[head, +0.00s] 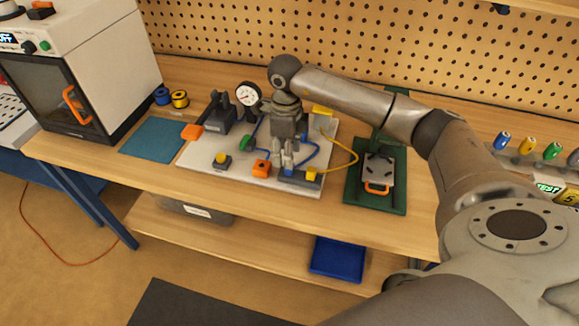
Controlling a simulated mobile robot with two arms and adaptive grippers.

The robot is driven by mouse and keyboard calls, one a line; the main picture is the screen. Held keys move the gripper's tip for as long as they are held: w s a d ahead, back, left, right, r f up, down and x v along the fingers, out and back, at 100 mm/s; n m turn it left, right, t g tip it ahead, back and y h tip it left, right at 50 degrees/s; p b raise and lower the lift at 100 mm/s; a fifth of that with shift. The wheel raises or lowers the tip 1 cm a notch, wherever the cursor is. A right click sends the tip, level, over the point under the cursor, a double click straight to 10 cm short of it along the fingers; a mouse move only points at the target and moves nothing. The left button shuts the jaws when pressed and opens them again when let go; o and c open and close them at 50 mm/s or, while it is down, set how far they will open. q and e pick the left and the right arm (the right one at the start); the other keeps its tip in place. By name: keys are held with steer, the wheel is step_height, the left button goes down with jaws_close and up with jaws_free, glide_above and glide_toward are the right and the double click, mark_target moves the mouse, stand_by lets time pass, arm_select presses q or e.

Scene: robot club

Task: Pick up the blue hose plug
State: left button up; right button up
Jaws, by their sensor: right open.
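My right gripper (287,162) points down over the pale board (215,177) on the workbench. Its fingers are open. A blue plug (291,171) shows right at the fingertips, at the end of a blue hose (316,153). The fingers partly cover it, and I cannot tell whether they touch it. The blue hose curves out to the right of the gripper. My left gripper is out of view.
A green mat (397,199) lies to the right. A white-sided oven (100,60) stands at left.

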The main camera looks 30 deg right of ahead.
steer(key=f, duration=0.1)
steer(key=f+p, duration=0.2)
steer(key=f, duration=0.1)
steer(key=shift+s+d, duration=0.25)
steer(key=shift+s, duration=0.1)
steer(key=shift+w+f, duration=0.1)
steer(key=shift+f, duration=0.55)
jaws_close()
steer(key=shift+r, duration=0.1)
steer(key=shift+r, duration=0.45)
step_height(320, 180, up, 2)
steer(key=shift+r+b, duration=0.1)
steer(key=shift+b, duration=0.25)
steer(key=s+a+r+b, duration=0.4)
steer(key=s+a+r, duration=0.2)
steer(key=s+r, duration=0.3)
steer(key=s, duration=0.3)
steer(key=shift+s+r+b, duration=0.3)
steer(key=shift+r, duration=0.1)
